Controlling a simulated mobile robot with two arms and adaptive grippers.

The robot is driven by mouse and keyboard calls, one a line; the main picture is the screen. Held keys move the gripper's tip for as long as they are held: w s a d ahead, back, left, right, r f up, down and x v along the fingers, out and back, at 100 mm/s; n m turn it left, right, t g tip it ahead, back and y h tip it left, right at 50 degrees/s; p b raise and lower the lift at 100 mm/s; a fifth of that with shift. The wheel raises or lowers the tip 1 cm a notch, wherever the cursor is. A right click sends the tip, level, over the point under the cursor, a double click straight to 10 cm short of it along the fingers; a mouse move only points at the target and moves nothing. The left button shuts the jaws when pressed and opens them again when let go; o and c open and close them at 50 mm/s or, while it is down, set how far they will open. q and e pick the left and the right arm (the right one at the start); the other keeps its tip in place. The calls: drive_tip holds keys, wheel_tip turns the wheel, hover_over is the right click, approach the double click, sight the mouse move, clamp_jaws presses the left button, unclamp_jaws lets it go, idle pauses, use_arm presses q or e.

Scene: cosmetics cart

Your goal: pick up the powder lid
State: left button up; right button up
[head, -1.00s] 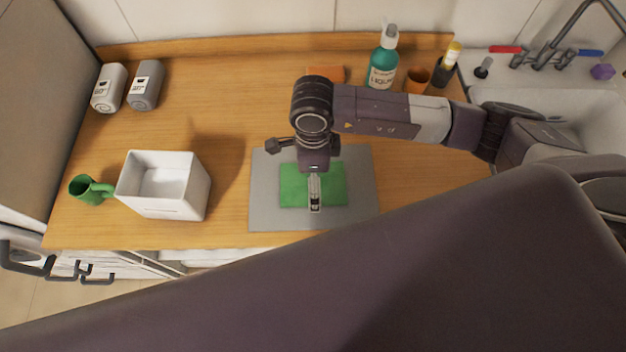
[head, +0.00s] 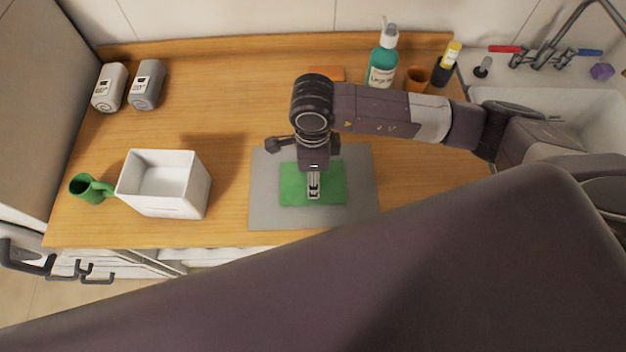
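I cannot make out a powder lid in the head view. My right gripper (head: 313,186) comes in from the right side and points down over a green cloth-like rectangle (head: 333,188). That rectangle lies on a grey mat (head: 262,205). The fingers show as one narrow pale shape, so I cannot tell whether they are open or shut. The hand hides part of the green rectangle. I cannot tell whether the fingers touch it. My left gripper is not in view.
A white open box (head: 182,206) and a green mug (head: 85,187) stand left on the wooden counter. Two grey canisters (head: 146,88) stand behind. A teal pump bottle (head: 382,65), an orange-brown cup (head: 416,80) and a yellow-topped bottle (head: 445,68) stand back right, near the sink (head: 560,105).

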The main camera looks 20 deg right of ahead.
drive_tip(key=shift+s+d+f, duration=0.1)
drive_tip(key=shift+f, duration=0.15)
